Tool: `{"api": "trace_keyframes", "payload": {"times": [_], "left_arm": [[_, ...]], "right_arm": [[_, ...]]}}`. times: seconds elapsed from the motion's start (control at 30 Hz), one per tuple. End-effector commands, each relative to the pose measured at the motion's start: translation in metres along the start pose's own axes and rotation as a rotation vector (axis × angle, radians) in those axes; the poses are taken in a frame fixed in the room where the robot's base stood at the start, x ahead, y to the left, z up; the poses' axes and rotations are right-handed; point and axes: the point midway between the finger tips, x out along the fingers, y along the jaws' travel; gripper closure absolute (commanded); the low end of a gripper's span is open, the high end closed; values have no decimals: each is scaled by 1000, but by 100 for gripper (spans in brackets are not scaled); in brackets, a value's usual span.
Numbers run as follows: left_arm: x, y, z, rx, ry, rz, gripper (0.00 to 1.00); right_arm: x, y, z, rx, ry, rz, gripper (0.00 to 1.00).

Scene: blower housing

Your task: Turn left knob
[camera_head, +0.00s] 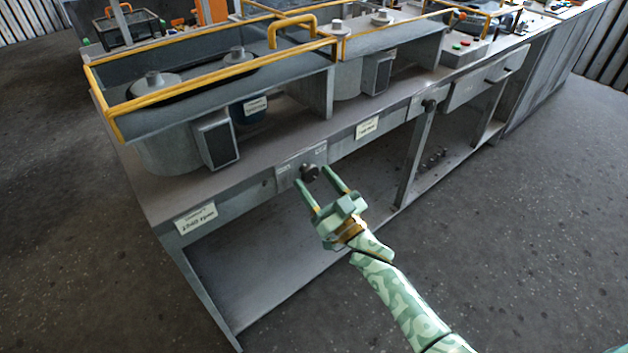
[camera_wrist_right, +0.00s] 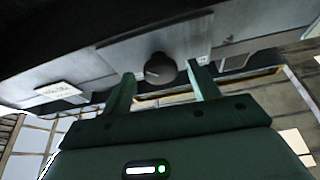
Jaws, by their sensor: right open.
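The left knob (camera_head: 309,172) is a dark round knob on a light plate on the front face of the grey bench. In the right wrist view the knob (camera_wrist_right: 160,67) shows just beyond the fingertips, with a pale mark on its face. My right gripper (camera_head: 315,178) is open, its two green fingers pointing at the knob, one toward each side of it. In the right wrist view the gripper (camera_wrist_right: 160,82) holds nothing, and I cannot tell if a fingertip touches the knob. Another dark knob (camera_head: 430,105) sits farther right on the bench front. My left gripper is not in view.
The grey bench (camera_head: 262,150) carries metal housings with yellow rails (camera_head: 215,75) above the knob. White labels (camera_head: 196,218) are on its front face. A drawer with a handle (camera_head: 487,78) is farther right. Below the front face is an open shelf; the floor (camera_head: 520,220) before the bench is clear.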

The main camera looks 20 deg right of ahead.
Motion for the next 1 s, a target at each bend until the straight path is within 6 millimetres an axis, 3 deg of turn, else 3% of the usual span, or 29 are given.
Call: {"api": "trace_keyframes", "payload": {"times": [0.4, 0.57, 1.0], "left_arm": [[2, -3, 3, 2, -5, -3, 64], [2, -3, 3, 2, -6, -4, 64], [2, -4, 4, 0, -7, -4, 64]], "right_arm": [[11, 0, 0, 0, 0, 0, 40], [11, 0, 0, 0, 0, 0, 84], [11, 0, 0, -63, 0, -28, 84]]}}
